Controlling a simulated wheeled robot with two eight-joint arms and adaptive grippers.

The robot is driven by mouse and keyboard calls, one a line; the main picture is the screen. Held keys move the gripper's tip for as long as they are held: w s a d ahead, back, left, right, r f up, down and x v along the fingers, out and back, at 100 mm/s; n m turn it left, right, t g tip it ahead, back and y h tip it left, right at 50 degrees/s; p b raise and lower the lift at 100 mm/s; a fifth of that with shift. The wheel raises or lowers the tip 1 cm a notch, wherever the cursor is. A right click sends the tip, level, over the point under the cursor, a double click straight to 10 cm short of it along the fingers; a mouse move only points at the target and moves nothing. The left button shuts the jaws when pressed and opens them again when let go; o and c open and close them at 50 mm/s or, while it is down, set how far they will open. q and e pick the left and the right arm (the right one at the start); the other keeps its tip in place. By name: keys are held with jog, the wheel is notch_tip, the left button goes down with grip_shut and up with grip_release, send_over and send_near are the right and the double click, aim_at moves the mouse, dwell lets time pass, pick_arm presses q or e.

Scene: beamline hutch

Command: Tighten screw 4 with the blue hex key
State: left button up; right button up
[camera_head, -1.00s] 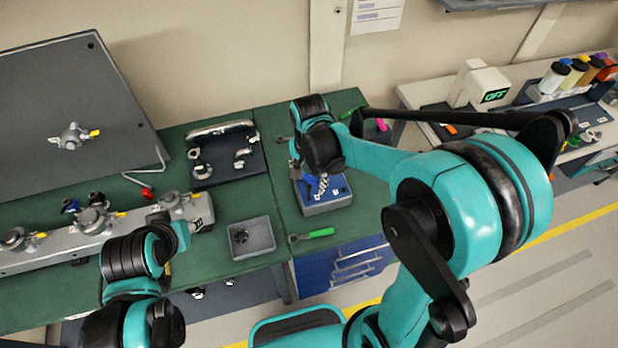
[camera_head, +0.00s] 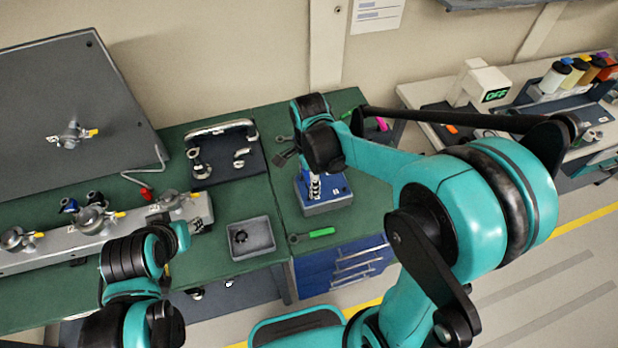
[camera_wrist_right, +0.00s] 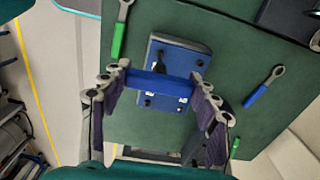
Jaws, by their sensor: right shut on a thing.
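My right gripper (camera_head: 314,186) is above the blue screw block (camera_head: 338,208) on the green bench. In the right wrist view, my right gripper (camera_wrist_right: 155,88) is shut on the blue hex key (camera_wrist_right: 158,83), whose blue handle spans between the two fingers. A short black piece shows just beyond the handle, over the block (camera_wrist_right: 182,52). Dark screw heads show near the block's corners. I cannot read their numbers or see whether the key's tip sits in a screw. My left arm comes in at the lower left; its fingers do not show.
A green-handled wrench (camera_head: 318,233) lies in front of the block, beside a grey tray (camera_head: 268,238). A blue-handled wrench (camera_wrist_right: 262,88) lies beside the block in the wrist view. A dark fixture with a handle (camera_head: 226,168) stands behind. Bench space around the block is partly clear.

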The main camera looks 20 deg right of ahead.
jog(key=shift+m, duration=0.3)
jog(key=m, duration=0.3)
jog(key=shift+m, duration=0.4)
jog(key=m, duration=0.2)
jog(key=shift+m+b, duration=0.3)
jog(key=shift+m, duration=0.7)
jog(key=shift+m, duration=2)
